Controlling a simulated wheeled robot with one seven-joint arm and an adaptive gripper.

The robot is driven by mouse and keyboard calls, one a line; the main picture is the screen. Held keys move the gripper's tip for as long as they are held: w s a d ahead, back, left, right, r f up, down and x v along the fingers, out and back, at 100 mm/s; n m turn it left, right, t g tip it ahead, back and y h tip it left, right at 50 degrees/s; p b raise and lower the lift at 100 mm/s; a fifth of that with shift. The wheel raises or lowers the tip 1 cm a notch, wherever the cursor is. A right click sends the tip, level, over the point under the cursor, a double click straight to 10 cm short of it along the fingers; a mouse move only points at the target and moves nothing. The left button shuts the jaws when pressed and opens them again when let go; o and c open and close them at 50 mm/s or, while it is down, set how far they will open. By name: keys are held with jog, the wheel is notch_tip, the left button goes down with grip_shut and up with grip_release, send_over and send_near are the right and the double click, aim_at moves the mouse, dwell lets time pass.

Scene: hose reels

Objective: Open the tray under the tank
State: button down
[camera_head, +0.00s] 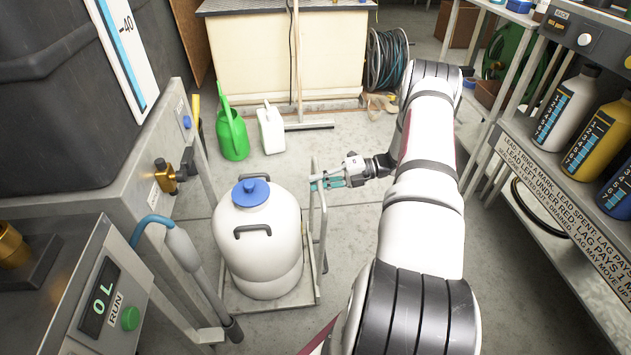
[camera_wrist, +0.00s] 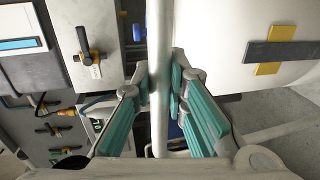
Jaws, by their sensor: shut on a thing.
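A white tank (camera_head: 262,245) with a blue cap (camera_head: 250,192) stands upright on a low grey tray (camera_head: 300,303) on the floor. A pale tubular handle (camera_head: 323,225) rises from the right side of the tray. My gripper (camera_head: 326,183) reaches in from the right near the top of this handle. In the wrist view, the teal fingers of my gripper (camera_wrist: 163,90) are shut on the upright bar of the handle (camera_wrist: 159,35), one on each side. The tank's white wall (camera_wrist: 225,45) fills the right of that view. The tray's far-left side is hidden behind the tank.
A grey machine bench (camera_head: 150,205) with a hose and nozzle (camera_head: 182,250) stands close left of the tank. A green can (camera_head: 232,132) and a white jug (camera_head: 271,128) stand behind. Shelves with bottles (camera_head: 565,105) line the right. The floor between is mostly clear.

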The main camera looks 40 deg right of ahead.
jog(key=c, duration=1.6)
grip_release()
jog(key=v, duration=1.2)
